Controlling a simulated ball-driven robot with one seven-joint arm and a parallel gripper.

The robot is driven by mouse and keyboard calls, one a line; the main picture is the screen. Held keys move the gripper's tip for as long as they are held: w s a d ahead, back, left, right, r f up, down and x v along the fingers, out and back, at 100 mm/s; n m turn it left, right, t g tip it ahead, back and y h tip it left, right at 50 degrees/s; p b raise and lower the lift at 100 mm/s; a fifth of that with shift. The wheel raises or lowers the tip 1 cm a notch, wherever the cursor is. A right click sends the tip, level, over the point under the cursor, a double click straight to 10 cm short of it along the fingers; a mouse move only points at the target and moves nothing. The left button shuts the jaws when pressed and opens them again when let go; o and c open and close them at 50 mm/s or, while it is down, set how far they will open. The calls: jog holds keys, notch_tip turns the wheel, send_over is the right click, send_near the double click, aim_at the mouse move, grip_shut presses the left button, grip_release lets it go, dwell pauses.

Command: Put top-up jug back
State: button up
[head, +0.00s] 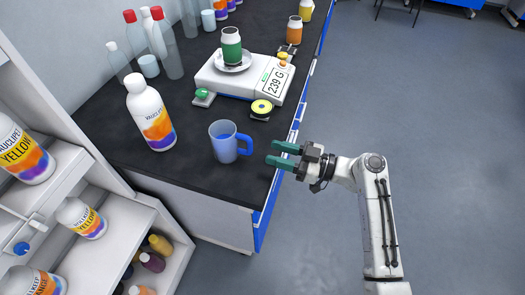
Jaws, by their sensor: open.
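The top-up jug appears to be the blue jug (223,143) with a handle on its right side. It stands upright on the dark counter (190,188), near the front edge. My gripper (272,154) has green fingers and is open. Its fingers point left toward the jug's handle and are a little apart from it. I see nothing between the fingers.
A large white bottle (150,114) stands left of the jug. Behind are a scale (222,86) reading 239 G with a green jar (231,46) on it, and a yellow-topped round item (262,108). White shelves (118,212) with bottles stand at left. Open floor lies right.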

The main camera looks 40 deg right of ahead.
jog(key=b+v, duration=0.1)
jog(key=v, duration=0.5)
jog(key=a+f+g, duration=0.1)
jog(key=s+a+f+g, duration=0.1)
jog(key=a+f, duration=0.1)
jog(key=s+a+f+g, duration=0.1)
jog(key=f, duration=0.1)
jog(key=shift+a+f+m+g+h, duration=0.2)
jog(key=shift+a+m+g+h, duration=0.1)
jog(key=shift+a+m, duration=0.1)
jog(key=s+a+f+m+g+h, duration=0.3)
jog(key=s+a+f+g+h, duration=0.15)
jog(key=s+f+g, duration=0.4)
jog(key=s+d+m+g+h, duration=0.1)
jog(key=s+m+h, duration=0.1)
jog(key=s+h, duration=0.1)
jog(key=s+d+r+m+h, duration=0.1)
jog(key=s+d+h, duration=0.1)
jog(key=s, duration=0.3)
jog(key=shift+s+d+r+m+g+h, duration=0.25)
jog(key=shift+s+d+m+g+h, duration=0.1)
jog(key=shift+m+h, duration=0.1)
